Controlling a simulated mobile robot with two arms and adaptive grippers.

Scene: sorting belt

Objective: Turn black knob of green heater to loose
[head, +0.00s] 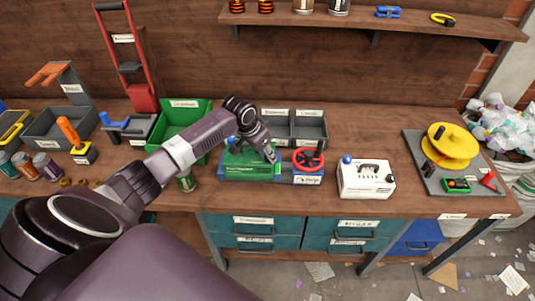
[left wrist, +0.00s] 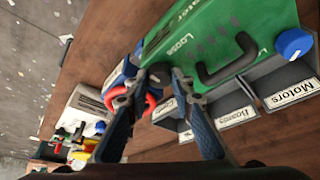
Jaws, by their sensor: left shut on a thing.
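The green heater (head: 243,165) stands on the workbench near the middle in the head view. It fills the upper part of the left wrist view (left wrist: 222,28), with a dark handle, a blue knob and the word "Loose" on its face. My left gripper (head: 272,155) reaches its right end. In the left wrist view the gripper (left wrist: 158,84) has its two fingers on either side of the black knob (left wrist: 160,72), shut on it. The fingers partly hide the knob, and I cannot tell its angle. My right gripper is not in view.
A red valve wheel (head: 308,159) on a blue base stands just right of the heater. A white box with a blue knob (head: 366,181) is further right. Grey bins (head: 310,128) and a green bin (head: 168,122) stand behind.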

